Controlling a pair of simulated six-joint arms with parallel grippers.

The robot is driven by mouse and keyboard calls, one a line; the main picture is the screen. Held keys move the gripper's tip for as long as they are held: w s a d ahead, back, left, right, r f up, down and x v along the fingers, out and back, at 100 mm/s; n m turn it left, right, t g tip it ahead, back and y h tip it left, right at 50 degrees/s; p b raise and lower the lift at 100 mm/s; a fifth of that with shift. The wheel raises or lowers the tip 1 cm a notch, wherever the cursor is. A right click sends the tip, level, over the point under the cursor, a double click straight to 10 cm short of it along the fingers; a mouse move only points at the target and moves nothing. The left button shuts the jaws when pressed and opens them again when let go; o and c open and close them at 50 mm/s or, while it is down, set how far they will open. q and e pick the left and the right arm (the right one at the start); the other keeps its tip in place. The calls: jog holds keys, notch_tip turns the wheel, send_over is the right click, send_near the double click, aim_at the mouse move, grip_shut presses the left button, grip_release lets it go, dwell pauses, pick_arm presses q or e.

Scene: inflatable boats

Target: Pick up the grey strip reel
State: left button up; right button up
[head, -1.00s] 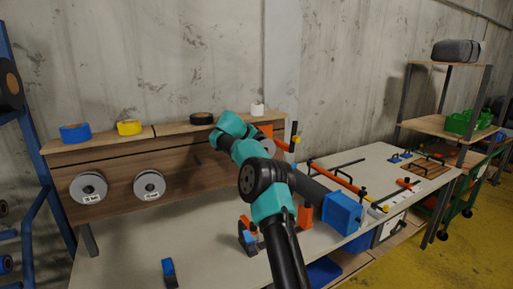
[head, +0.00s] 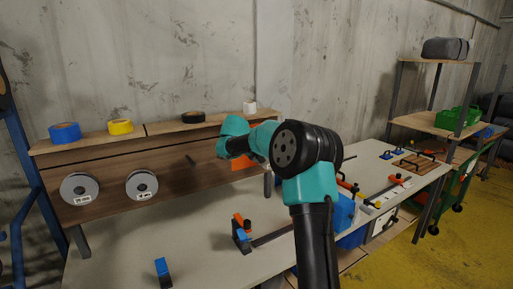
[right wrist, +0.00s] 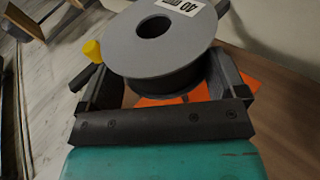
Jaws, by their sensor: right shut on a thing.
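The grey strip reel (right wrist: 165,45), with a white "40 mm" label, fills the right wrist view. It sits between the two black fingers of my right gripper (right wrist: 165,88), which are shut on it. In the head view my right arm hides this reel and the gripper. Two other grey reels, one at the left (head: 80,189) and one to its right (head: 142,185), hang on the wooden board. A bare dark peg (head: 190,160) sticks out of the board to their right. My left gripper is not in view.
A blue tape roll (head: 65,132), a yellow one (head: 121,127), a black one (head: 194,117) and a white roll (head: 250,107) stand on the shelf (head: 100,139). Orange and blue clamps (head: 242,234) lie on the workbench (head: 190,240). The bench's left front is mostly clear.

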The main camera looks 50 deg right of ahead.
jog(key=s+a, duration=0.2)
jog(key=s, duration=0.4)
jog(key=shift+s, duration=0.2)
dwell(0.9)
